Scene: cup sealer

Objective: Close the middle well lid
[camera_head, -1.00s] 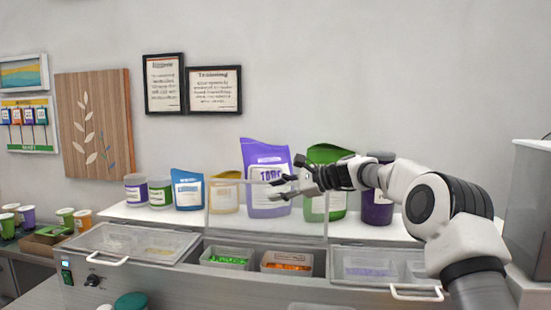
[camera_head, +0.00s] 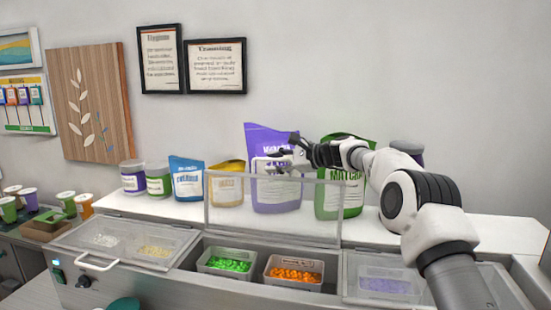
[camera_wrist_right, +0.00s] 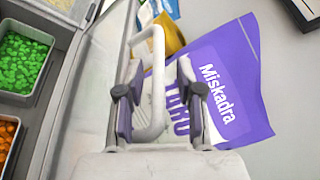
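The middle well lid (camera_head: 235,215) is a clear panel standing upright, open, behind the middle well. Its white U-shaped handle (camera_wrist_right: 156,45) shows in the right wrist view, between the two fingers of my right gripper (camera_wrist_right: 158,95). The fingers are apart, with gaps beside the handle; I cannot tell if either touches it. In the head view my right gripper (camera_head: 280,158) is at the lid's top edge, in front of the purple taro bag. The open middle well holds a tub of green pieces (camera_head: 228,262) and a tub of orange pieces (camera_head: 294,271). My left gripper is out of view.
The left well lid (camera_head: 125,243) and right well lid (camera_head: 385,285) lie closed. Bags and tubs stand on the shelf behind the lid, including the taro bag (camera_head: 272,195), a green matcha bag (camera_head: 341,200) and a blue bag (camera_head: 187,178). Cups (camera_head: 68,203) stand at far left.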

